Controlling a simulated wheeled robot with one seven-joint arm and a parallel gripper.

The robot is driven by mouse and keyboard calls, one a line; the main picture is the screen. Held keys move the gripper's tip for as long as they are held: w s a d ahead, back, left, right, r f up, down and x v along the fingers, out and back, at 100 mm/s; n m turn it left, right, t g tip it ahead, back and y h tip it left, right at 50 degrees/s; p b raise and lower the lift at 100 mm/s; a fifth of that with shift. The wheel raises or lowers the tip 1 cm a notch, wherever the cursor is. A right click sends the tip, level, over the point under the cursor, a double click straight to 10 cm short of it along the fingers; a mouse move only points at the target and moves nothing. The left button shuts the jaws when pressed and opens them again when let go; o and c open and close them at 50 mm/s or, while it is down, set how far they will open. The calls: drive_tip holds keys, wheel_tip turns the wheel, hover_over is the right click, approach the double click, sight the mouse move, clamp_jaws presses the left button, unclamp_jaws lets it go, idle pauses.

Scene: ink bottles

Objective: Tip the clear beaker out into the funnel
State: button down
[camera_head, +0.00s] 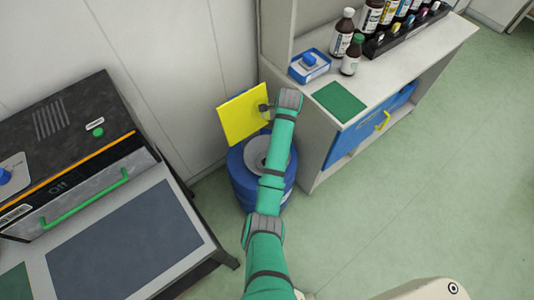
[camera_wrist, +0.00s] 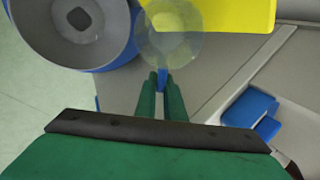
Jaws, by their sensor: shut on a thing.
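The clear beaker (camera_wrist: 168,45) shows in the wrist view as a see-through round shape just beyond my fingertips. My gripper (camera_wrist: 162,88) has its green fingers close together on a small blue part at the beaker's near side. In the head view the funnel (camera_head: 256,150) and drum (camera_head: 242,180) are partly hidden behind my arm. The beaker is not clear there, and its tilt and contents cannot be told.
A yellow panel (camera_head: 243,115) stands behind the drum. A cabinet (camera_head: 375,85) to the right holds several bottles, a blue-and-white box (camera_head: 310,68) and a green mat (camera_head: 340,102). A dark machine (camera_head: 70,150) stands left. Green floor is open at the right.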

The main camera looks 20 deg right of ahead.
drive_tip(key=w+d+r+g+y, duration=0.1)
drive_tip(key=w+r+g+y, duration=0.1)
drive_tip(key=r+g, duration=0.3)
drive_tip(key=shift+w+d+r+g, duration=0.35)
drive_tip(key=shift+w+r, duration=0.55)
drive_tip(key=shift+r, duration=0.4)
idle(0.6)
